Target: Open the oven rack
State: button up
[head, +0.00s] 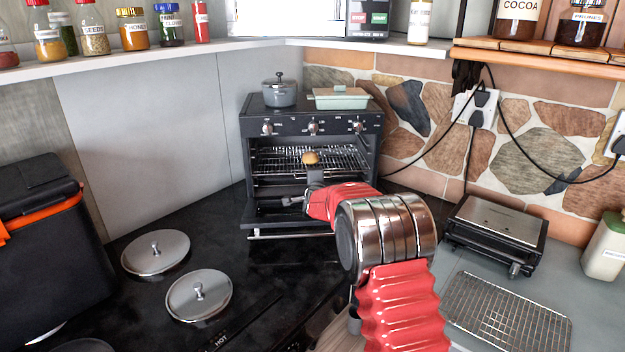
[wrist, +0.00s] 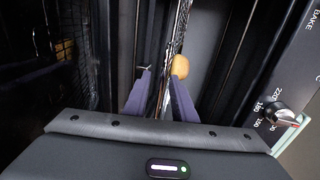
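The oven (head: 262,125) is a dark countertop oven with its door (head: 290,235) down and open. The wire oven rack (head: 278,163) is inside, and a small round bun (head: 311,158) rests on it. In the wrist view the rack (wrist: 182,30) runs edge-on, with the bun (wrist: 181,66) beside it. My gripper (wrist: 161,82) is at the oven's mouth, its two fingers apart on either side of the rack's front part. Whether either finger touches the rack is unclear. In the head view my arm partly hides the oven's lower right.
A grey pot (head: 280,94) and a pale green dish (head: 340,99) stand on the oven. Two lids (head: 155,252) lie on the black counter. A grill (head: 495,230) and a cooling rack (head: 508,312) are at right. Black counter in front of the door is mostly clear.

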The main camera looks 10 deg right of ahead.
jog(key=shift+c, duration=0.4)
grip_shut()
jog(key=shift+f, duration=0.1)
